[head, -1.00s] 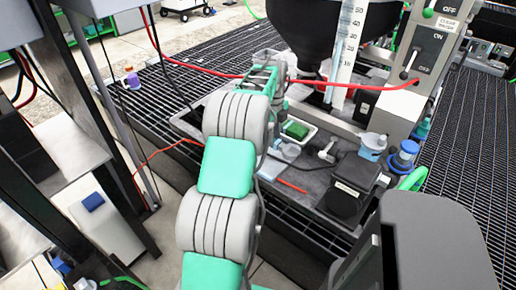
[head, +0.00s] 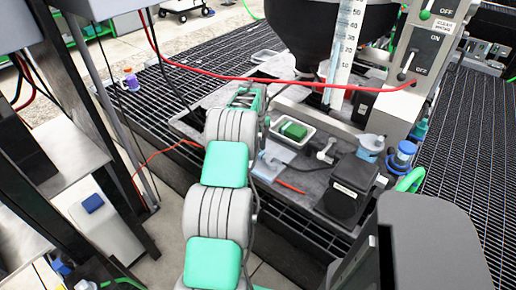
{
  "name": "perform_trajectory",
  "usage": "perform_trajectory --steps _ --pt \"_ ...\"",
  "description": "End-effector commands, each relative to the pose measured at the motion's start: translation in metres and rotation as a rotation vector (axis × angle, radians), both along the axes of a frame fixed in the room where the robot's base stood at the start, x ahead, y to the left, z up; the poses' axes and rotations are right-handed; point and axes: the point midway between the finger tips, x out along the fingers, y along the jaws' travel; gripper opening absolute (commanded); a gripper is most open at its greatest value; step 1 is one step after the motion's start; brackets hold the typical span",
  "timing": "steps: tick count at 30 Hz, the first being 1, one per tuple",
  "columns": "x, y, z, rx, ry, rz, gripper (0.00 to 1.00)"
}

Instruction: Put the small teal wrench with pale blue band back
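My arm reaches away from me over the grey work tray, and its far end with my gripper (head: 247,97) is at the tray's back left, below the black hopper. The fingers are too small and partly hidden behind my own arm links, so I cannot see whether they are open or shut, or on anything. I cannot make out the small teal wrench with a pale blue band anywhere; it may be hidden by my arm.
On the grey tray (head: 329,185) are a white dish (head: 302,142) with a green block (head: 294,130), a pale blue item (head: 268,164), a red stick (head: 291,187) and a black labelled box (head: 348,187). A red hose (head: 300,82) crosses above; a black hopper (head: 300,35) stands behind.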

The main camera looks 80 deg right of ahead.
Motion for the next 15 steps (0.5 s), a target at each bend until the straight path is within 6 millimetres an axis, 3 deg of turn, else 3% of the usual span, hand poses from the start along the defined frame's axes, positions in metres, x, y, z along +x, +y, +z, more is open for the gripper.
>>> perform_trajectory --steps 3,11,15 --pt "0.000 0.000 0.000 0.000 0.000 0.000 0.50" --pt "0.000 0.000 0.002 -0.001 -0.001 0.000 0.50" --pt "0.001 -0.002 0.020 -0.004 0.000 0.000 0.50"
